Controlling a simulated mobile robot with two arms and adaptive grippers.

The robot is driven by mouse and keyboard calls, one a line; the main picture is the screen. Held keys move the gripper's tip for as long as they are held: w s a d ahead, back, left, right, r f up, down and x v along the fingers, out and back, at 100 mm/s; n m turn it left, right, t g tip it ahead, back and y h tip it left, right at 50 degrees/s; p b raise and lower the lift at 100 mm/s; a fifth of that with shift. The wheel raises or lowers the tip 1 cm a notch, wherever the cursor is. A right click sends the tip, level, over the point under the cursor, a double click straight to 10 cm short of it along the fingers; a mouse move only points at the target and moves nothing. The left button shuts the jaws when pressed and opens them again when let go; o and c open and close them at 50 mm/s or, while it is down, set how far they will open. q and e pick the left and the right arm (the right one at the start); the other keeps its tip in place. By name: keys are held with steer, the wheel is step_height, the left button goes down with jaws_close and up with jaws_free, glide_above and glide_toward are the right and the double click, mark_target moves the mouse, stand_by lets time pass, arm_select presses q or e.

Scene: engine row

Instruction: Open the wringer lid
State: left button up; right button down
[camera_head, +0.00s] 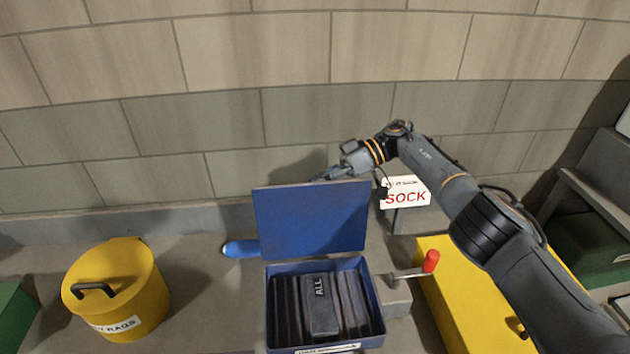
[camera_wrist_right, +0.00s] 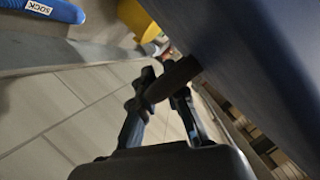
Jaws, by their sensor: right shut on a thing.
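The wringer (camera_head: 377,300) is a blue box in the lower middle of the head view, with dark ribs and a block marked "ALL" inside. Its blue lid (camera_head: 312,222) stands raised, about upright, at the back of the box. The lid also fills the upper right of the right wrist view (camera_wrist_right: 265,60). My right gripper (camera_head: 320,178) reaches behind the lid's top edge. In the right wrist view its fingers (camera_wrist_right: 158,98) are shut on a dark handle (camera_wrist_right: 178,78) at the lid. The lid hides part of the fingers in the head view. My left gripper is not in view.
A crank with a red grip (camera_head: 431,261) sticks out at the wringer's right. A yellow bin (camera_head: 118,285) stands left, a yellow box (camera_head: 450,300) right. A blue object (camera_head: 240,249) lies beside the lid. A "SOCK" sign (camera_head: 405,192) and block wall stand behind.

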steer(key=shift+r, duration=0.1)
stand_by(0.3)
steer(key=c, duration=1.7)
jaws_free()
steer(key=shift+o, duration=0.2)
step_height(320, 180, up, 10)
